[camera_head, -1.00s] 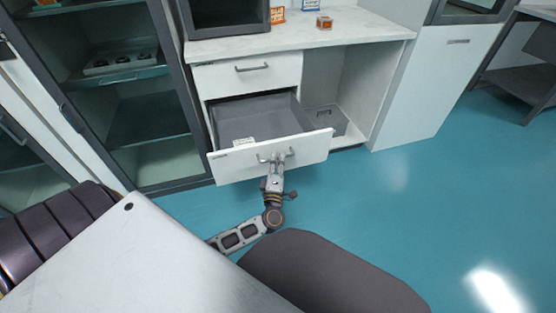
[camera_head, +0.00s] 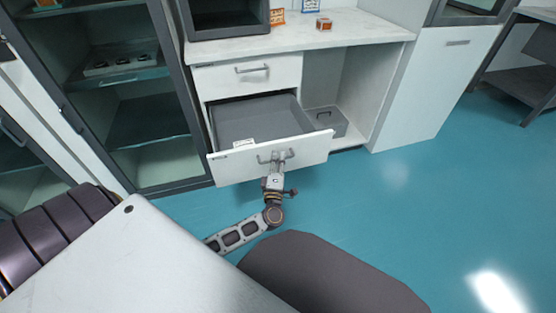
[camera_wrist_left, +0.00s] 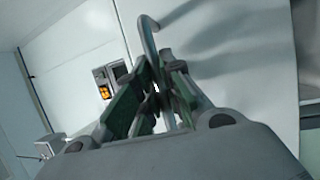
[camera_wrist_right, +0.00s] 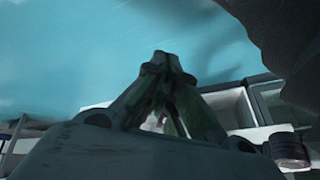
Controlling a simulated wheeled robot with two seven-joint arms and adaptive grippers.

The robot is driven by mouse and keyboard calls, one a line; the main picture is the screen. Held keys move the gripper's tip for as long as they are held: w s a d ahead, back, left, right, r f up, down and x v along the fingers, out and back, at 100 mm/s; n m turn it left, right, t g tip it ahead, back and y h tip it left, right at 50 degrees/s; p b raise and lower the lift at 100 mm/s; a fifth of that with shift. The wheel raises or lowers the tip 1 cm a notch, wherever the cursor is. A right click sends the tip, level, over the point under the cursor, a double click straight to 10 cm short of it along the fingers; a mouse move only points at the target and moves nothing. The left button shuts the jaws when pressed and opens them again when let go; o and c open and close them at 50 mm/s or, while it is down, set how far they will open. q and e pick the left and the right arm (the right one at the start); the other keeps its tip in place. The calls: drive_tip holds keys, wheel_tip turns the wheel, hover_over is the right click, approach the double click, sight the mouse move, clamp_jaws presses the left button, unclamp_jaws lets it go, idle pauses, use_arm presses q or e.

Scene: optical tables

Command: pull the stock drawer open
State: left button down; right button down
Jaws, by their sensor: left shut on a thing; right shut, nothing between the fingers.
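The lower white drawer (camera_head: 240,165) of the cabinet stands pulled out in the head view, and its grey inside shows. A small white labelled item (camera_head: 243,143) lies in it near the front. My left gripper (camera_head: 279,156) is at the grey bar handle (camera_head: 268,158) on the drawer's front and is shut on it. In the left wrist view the fingers (camera_wrist_left: 160,85) close around the handle (camera_wrist_left: 148,38). In the right wrist view my right gripper (camera_wrist_right: 165,65) has its fingertips together with nothing between them, away from the drawer handle.
The upper drawer (camera_head: 245,75) is closed. A grey bin (camera_head: 328,120) sits in the open bay on the right. An orange-and-white box (camera_head: 324,23) stands on the countertop (camera_head: 370,28). A glass-fronted cabinet (camera_head: 130,100) stands at left. Teal floor (camera_head: 420,200) in front is clear.

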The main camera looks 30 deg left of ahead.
drive_tip(key=shift+r, duration=0.1)
